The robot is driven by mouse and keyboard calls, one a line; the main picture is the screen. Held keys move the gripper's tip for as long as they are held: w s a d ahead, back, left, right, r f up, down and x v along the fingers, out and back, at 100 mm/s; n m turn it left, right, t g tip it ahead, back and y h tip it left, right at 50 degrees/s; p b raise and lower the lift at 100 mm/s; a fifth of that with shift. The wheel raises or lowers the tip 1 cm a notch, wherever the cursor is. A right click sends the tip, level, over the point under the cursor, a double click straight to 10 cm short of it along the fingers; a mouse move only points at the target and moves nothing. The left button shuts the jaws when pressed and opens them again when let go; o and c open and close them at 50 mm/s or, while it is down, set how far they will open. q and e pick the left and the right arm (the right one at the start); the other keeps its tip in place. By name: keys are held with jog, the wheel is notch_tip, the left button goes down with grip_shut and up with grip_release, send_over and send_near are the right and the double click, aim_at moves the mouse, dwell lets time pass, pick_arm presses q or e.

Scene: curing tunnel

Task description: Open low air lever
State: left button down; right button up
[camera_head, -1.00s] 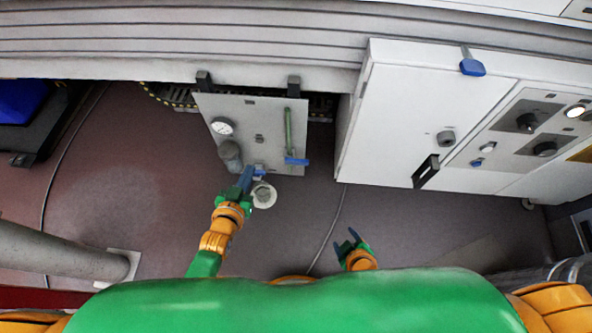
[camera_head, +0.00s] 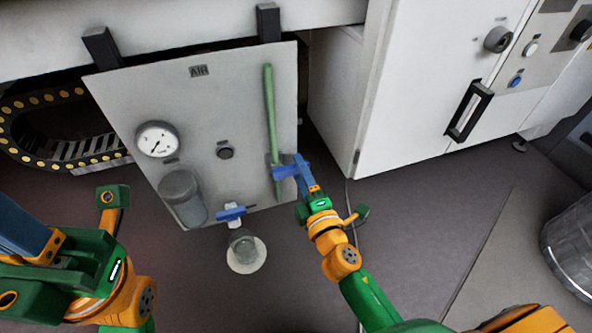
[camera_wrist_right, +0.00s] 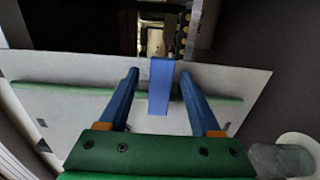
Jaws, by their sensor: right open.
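The grey air panel (camera_head: 215,95) bears a green pipe (camera_head: 269,105) on its right side, with a blue lever (camera_head: 284,172) at the pipe's lower end. My right gripper (camera_head: 299,167) is at this lever. In the right wrist view the blue lever (camera_wrist_right: 161,85) lies between the two open blue fingers (camera_wrist_right: 160,98), with a gap on each side. A second blue lever (camera_head: 231,213) sits on a small valve at the panel's bottom edge, lying roughly level, with no gripper on it. My left gripper (camera_head: 22,232) is at the far left, partly cut off; its jaw state is unclear.
A gauge (camera_head: 157,139), a grey filter bowl (camera_head: 182,196) and a black knob (camera_head: 225,152) are on the panel. A round drain cup (camera_head: 246,252) stands below it. A white cabinet (camera_head: 425,90) is at right, a bin (camera_head: 575,245) far right. Floor between is clear.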

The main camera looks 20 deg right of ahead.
jog(key=shift+w, duration=0.85)
grip_shut()
jog(key=shift+f, duration=0.1)
dwell(0.7)
